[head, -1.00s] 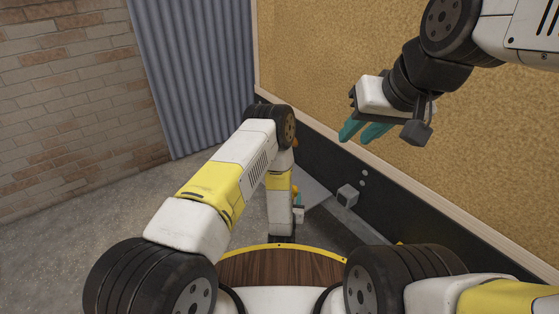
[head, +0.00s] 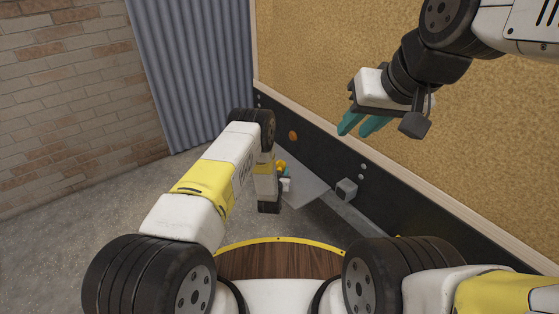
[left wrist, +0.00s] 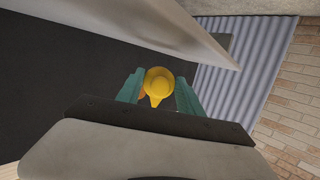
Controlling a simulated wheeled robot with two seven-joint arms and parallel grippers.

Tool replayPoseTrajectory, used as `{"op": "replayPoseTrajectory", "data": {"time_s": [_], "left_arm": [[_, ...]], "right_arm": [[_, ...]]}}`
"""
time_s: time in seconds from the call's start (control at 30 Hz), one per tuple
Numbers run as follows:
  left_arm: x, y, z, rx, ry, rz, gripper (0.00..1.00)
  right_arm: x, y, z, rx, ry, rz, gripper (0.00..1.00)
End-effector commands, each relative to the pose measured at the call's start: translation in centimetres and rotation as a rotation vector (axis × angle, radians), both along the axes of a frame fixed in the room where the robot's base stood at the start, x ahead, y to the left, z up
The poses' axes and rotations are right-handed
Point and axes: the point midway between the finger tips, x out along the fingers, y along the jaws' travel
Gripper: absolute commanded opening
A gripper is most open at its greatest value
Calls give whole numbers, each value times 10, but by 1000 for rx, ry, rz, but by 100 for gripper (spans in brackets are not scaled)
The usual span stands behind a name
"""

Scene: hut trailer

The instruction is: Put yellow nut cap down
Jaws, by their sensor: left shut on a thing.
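The yellow nut cap (left wrist: 158,84) sits between the teal fingers of my left gripper (left wrist: 158,92) in the left wrist view. The gripper is shut on it. In the head view the yellow cap (head: 281,165) shows small beside my left gripper (head: 286,173), above a grey plate. The left forearm hides part of the gripper there. My right gripper (head: 364,124) hangs in the air at the upper right, in front of the tan wall. Its two teal fingers look apart, with nothing seen between them.
A flat grey plate (head: 305,192) juts from the black trailer side (head: 325,160). A small grey box (head: 346,188) is to its right. An orange round part (head: 293,135) is on the trailer side. Grey floor (head: 130,205) lies open at left.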

Motion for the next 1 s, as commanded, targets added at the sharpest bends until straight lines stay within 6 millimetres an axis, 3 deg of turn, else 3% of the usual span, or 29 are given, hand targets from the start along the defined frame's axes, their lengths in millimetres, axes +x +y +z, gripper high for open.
{"op": "replayPoseTrajectory", "data": {"time_s": [0.03, 0.13, 0.57, 0.6, 0.67, 1.0], "left_arm": [[-3, -1, -13, 1, 7, -1, 0], [-3, -1, -24, 1, 5, -1, 0], [-2, -1, -30, 0, 4, -1, 0], [-2, -1, -29, 0, 4, -1, 51], [-2, -1, -29, 0, 4, -1, 63], [-2, -1, -28, 0, 4, -1, 65]], "right_arm": [[0, 0, 0, 0, 0, 0, 29], [0, 0, 0, 0, 0, 0, 29], [0, 0, 0, 0, 0, 0, 29], [0, 0, 0, 0, 0, 0, 29], [0, 0, 0, 0, 0, 0, 29], [0, 0, 0, 0, 0, 0, 29]]}}
